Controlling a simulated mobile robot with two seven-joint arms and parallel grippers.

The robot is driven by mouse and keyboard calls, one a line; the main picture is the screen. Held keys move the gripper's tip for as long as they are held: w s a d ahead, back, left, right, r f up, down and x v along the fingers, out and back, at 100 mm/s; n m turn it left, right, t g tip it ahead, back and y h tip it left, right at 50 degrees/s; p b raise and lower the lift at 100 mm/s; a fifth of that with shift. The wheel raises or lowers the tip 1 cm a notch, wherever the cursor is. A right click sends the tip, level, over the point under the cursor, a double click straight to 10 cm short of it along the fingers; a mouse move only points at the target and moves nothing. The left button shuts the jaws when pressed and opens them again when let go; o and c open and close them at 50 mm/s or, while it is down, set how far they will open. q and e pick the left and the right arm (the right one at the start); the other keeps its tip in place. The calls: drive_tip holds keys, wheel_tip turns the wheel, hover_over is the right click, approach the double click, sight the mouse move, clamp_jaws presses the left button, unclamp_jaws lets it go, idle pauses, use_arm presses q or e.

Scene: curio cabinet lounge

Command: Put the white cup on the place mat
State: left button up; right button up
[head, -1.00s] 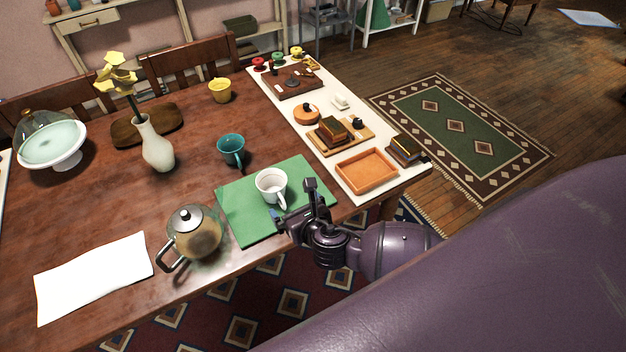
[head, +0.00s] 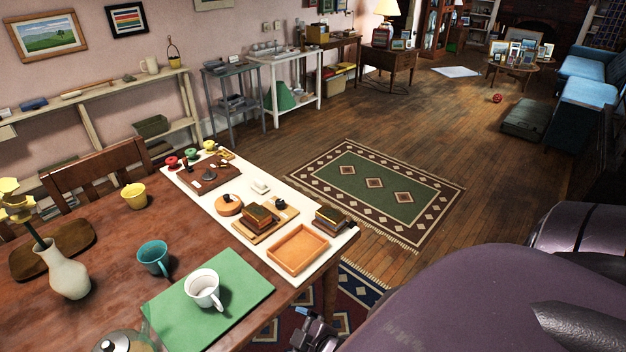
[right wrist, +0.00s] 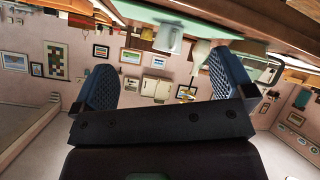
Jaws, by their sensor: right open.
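The white cup (head: 203,289) stands upright on the green place mat (head: 165,312), near the mat's middle, its handle toward the front right. My right gripper (head: 308,318) is at the bottom edge of the head view, right of the mat and apart from the cup, partly cut off. In the right wrist view its two fingers (right wrist: 165,82) are spread with nothing between them. That view appears upside down, with the table edge along the top. My left gripper is not in view.
A teal cup (head: 153,258) stands just behind the mat, with a yellow cup (head: 134,196) and a vase (head: 68,270) farther off. An orange tray (head: 298,250) lies to the right on a white runner. A teapot (head: 118,342) is partly visible at the bottom.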

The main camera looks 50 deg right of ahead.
drive_tip(key=s+d+m, duration=0.1)
drive_tip(key=m, duration=0.1)
drive_tip(key=s+d+m, duration=0.1)
drive_tip(key=d+m, duration=0.1)
drive_tip(key=m, duration=0.1)
drive_tip(key=shift+s+h, duration=0.4)
